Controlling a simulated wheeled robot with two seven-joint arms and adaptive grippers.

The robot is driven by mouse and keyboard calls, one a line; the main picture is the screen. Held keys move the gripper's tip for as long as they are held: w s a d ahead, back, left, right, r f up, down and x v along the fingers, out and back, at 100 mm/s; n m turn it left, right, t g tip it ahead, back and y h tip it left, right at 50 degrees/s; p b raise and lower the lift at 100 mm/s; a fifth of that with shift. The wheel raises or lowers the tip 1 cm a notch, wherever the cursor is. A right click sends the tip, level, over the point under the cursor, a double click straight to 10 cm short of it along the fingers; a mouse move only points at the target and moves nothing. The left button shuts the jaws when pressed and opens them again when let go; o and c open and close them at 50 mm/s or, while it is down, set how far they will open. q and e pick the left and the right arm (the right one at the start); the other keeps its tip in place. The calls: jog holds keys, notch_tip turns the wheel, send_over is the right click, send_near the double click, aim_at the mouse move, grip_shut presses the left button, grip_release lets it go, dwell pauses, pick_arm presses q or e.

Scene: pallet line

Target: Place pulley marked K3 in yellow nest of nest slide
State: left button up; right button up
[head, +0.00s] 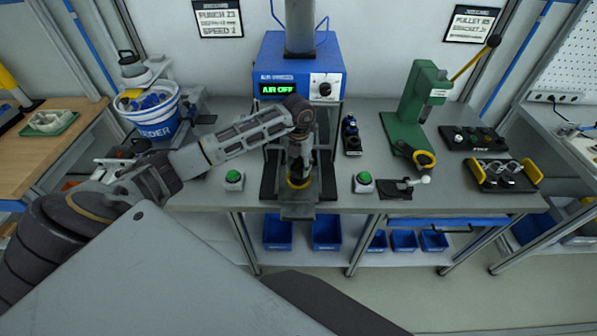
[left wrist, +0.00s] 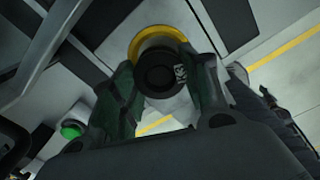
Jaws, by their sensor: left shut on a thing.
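The pulley (left wrist: 155,74) is a dark round part with a white K3 tag (left wrist: 181,72) on its side. My left gripper (left wrist: 160,88) is shut on it, one green-grey finger on each side. The yellow nest (left wrist: 160,37) shows as a yellow ring behind the pulley, partly covered by it. In the head view my left gripper (head: 299,160) points down right over the yellow nest (head: 299,183) on the nest slide (head: 299,211), under the blue press. I cannot tell whether the pulley is seated in the nest or just above it. My right gripper is not in view.
The blue press (head: 270,55) reads AIR OFF. Green buttons (head: 233,176) and (head: 363,178) flank the slide. A green hand press (head: 408,105) and a yellow-handled tray (head: 505,190) stand at right. A bucket (head: 150,115) stands at left.

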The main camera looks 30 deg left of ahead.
aim_at(299, 168)
pick_arm(q)
jog(key=shift+f, duration=1.5)
jog(key=shift+f, duration=0.2)
jog(key=o, duration=1.1)
jog(key=shift+r, duration=0.1)
